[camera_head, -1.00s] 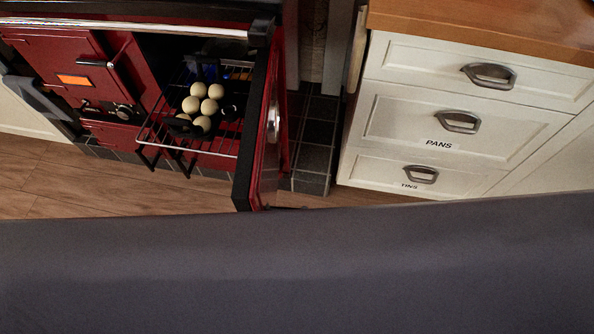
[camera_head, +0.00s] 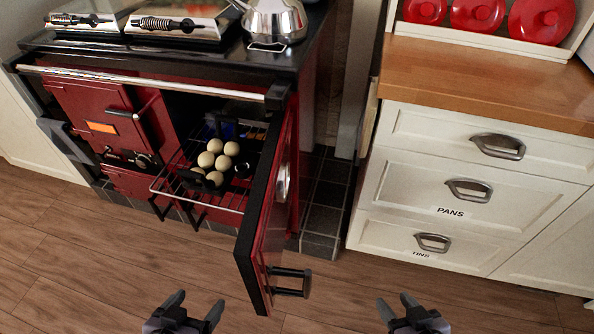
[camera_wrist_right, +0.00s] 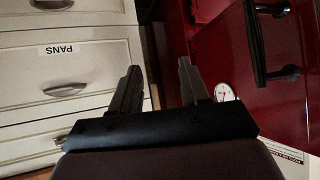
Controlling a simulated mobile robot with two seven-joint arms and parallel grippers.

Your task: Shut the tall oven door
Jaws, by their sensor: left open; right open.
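The tall oven door (camera_head: 270,210) is red with a black edge and stands swung open on the right side of the red range, sticking out toward me. Its dark bar handle (camera_head: 290,282) is on the outer face, near the free edge. My left gripper (camera_head: 198,299) is open and empty at the bottom of the head view, left of the door. My right gripper (camera_head: 395,299) is open and empty, right of the handle and apart from it. In the right wrist view, a red panel with a black handle (camera_wrist_right: 268,42) shows to the right of the open fingers.
A wire rack (camera_head: 200,200) with pale round balls (camera_head: 210,160) in a dark pan juts from the oven beside the door. A kettle (camera_head: 275,18) stands on the range. White drawers (camera_head: 450,200) are at right. The wooden floor in front is clear.

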